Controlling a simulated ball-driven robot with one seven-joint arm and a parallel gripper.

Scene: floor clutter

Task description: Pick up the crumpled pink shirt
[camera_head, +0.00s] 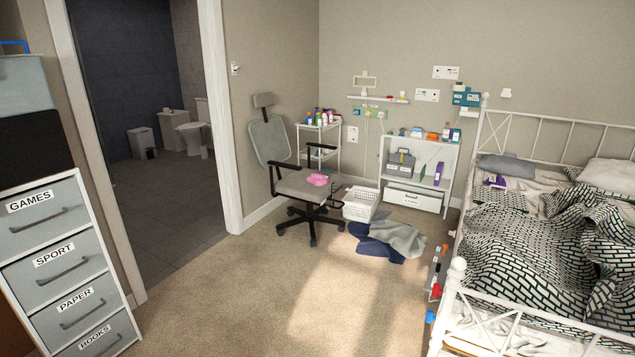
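A small crumpled pink bundle (318,179), which looks like the pink shirt, lies on the seat of the grey office chair (296,187), toward the seat's right side. It is too small to make out folds or sleeves. My gripper is not in view.
A white basket (361,204) stands right of the chair. Dark blue and grey cloths (395,240) lie on the carpet. A bed (540,240) fills the right side, a labelled drawer unit (65,270) the left. The carpet (250,300) in front is clear.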

